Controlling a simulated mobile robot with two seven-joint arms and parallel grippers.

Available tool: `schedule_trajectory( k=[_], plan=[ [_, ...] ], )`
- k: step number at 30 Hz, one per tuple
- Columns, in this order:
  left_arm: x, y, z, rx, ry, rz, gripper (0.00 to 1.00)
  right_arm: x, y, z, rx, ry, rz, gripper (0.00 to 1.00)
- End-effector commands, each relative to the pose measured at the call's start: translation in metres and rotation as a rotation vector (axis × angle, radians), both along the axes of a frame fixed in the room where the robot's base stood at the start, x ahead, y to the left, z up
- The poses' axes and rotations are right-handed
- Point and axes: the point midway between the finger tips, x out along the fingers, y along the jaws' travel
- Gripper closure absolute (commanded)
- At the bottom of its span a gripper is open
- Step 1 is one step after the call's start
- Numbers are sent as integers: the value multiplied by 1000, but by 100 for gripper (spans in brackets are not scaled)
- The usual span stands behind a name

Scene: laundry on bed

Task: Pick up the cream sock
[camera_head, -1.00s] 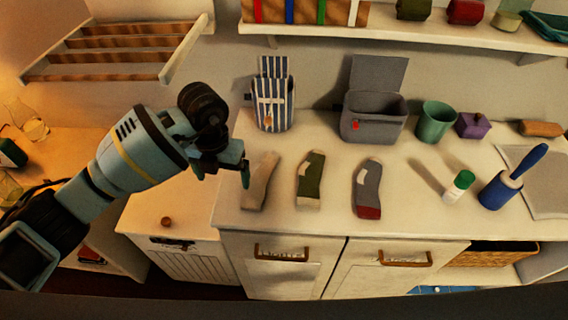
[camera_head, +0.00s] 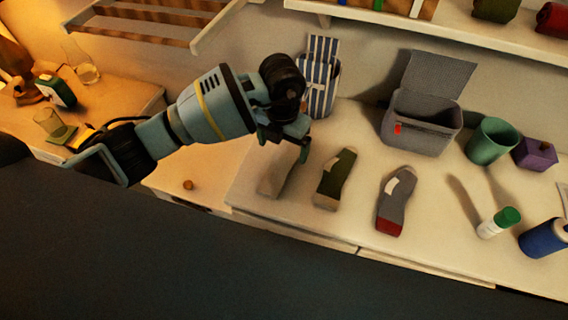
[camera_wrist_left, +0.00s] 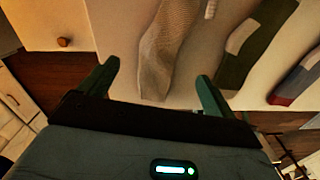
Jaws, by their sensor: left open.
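The cream sock (camera_head: 276,180) lies flat on the white counter, leftmost of three socks. My left gripper (camera_head: 284,147) is open and empty, above the counter by the sock's far end in the head view, and covers part of it. In the left wrist view the cream sock (camera_wrist_left: 165,50) lies between and beyond the two open green fingers (camera_wrist_left: 157,72). I see no contact with it. My right gripper is not in view.
A green sock (camera_head: 334,178) and a grey sock with a red end (camera_head: 395,200) lie to the right. Behind stand a striped container (camera_head: 320,88) and a grey open bin (camera_head: 420,125). A small brown knob (camera_head: 188,185) is at the left. A shelf (camera_head: 440,32) overhangs the back.

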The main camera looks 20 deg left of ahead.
Motion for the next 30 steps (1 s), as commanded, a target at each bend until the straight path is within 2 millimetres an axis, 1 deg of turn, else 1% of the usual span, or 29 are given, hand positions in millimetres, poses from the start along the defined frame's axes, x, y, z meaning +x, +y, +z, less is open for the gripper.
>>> schedule_trajectory(
  k=[5, 8, 11, 15, 18, 25, 30],
  plan=[
    [0, 0, -3, 0, 0, 0, 10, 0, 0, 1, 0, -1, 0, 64],
    [-2, 0, -10, 0, 2, 0, 10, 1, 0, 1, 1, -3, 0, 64],
    [-3, 1, -22, 0, 2, 1, 10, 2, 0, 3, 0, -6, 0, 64],
    [-5, 1, -43, 1, 3, 1, 10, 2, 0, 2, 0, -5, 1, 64],
    [-4, 1, -52, 0, 0, 1, 10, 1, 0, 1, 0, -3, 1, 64],
    [-4, 1, -53, 1, -2, 0, 10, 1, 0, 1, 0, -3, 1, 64],
    [-4, 1, -53, 1, -1, 0, 32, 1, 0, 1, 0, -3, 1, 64]
  ],
)
